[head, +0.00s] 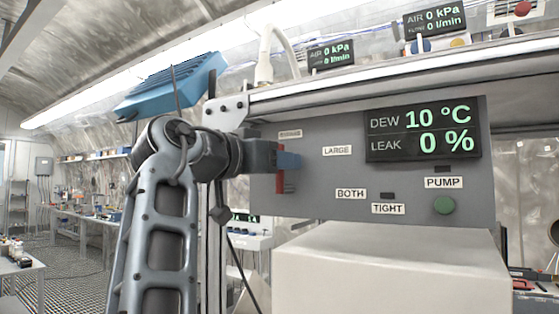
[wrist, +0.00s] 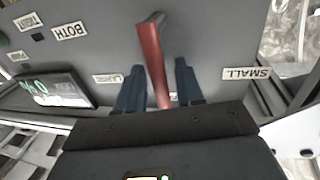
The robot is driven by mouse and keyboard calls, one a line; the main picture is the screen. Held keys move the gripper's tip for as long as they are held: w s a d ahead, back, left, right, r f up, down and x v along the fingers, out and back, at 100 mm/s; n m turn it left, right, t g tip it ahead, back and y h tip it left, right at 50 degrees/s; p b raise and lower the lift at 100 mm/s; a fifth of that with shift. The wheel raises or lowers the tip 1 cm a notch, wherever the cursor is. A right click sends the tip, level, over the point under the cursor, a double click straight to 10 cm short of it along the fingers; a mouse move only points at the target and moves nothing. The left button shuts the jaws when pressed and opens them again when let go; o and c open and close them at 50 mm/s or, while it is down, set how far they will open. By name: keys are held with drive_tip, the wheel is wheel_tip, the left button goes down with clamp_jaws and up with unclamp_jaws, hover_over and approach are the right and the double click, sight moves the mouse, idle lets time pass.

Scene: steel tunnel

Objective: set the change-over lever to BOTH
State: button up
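The change-over lever is a red bar (wrist: 153,60) on a grey panel (wrist: 210,30). In the wrist view its handle runs down between the two blue fingers of my gripper (wrist: 158,85), with narrow gaps on both sides. The handle lies between the LARGE label (wrist: 107,78) and the SMALL label (wrist: 245,73). The BOTH label (wrist: 70,31) is at the upper left. In the head view my gripper (head: 288,160) is at the panel's left part, and the red lever (head: 280,182) shows beneath its fingers. The BOTH label (head: 351,194) is to the lower right.
A dark display (head: 422,130) reads DEW 10 °C and LEAK 0 %. A green PUMP button (head: 444,205) and a TIGHT label (head: 388,209) are on the panel's right. A pale box (head: 390,265) stands in front below. A blue item (head: 175,85) is above my arm.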

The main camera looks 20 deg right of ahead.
drive_tip(key=shift+c, duration=0.3)
clamp_jaws()
drive_tip(key=shift+b, duration=0.3)
drive_tip(key=m+b, duration=0.1)
drive_tip(key=s+m+b, duration=0.1)
drive_tip(key=m+b, duration=0.1)
drive_tip(key=d+m+y+b, duration=0.1)
drive_tip(key=shift+s+d+f, duration=0.1)
drive_tip(key=shift+s+f, duration=0.2)
drive_tip(key=shift+f, duration=0.05)
drive_tip(key=m+b, duration=0.1)
drive_tip(key=s+m+b, duration=0.1)
drive_tip(key=m, duration=0.1)
drive_tip(key=d+f+m+y+b, duration=0.1)
drive_tip(key=b, duration=0.1)
drive_tip(key=shift+s+m, duration=0.15)
drive_tip(key=shift+m, duration=0.15)
drive_tip(key=m+b, duration=0.1)
drive_tip(key=f+m+b, duration=0.1)
drive_tip(key=m, duration=0.1)
drive_tip(key=s+f+m+t+y+b, duration=0.1)
drive_tip(key=shift+d, duration=0.3)
wheel_tip(320, 180, down, 2)
drive_tip(key=m+t+y+b, duration=0.1)
drive_tip(key=m+b, duration=0.2)
drive_tip(key=m, duration=0.1)
drive_tip(key=shift+f+m, duration=0.1)
drive_tip(key=shift+m, duration=0.3)
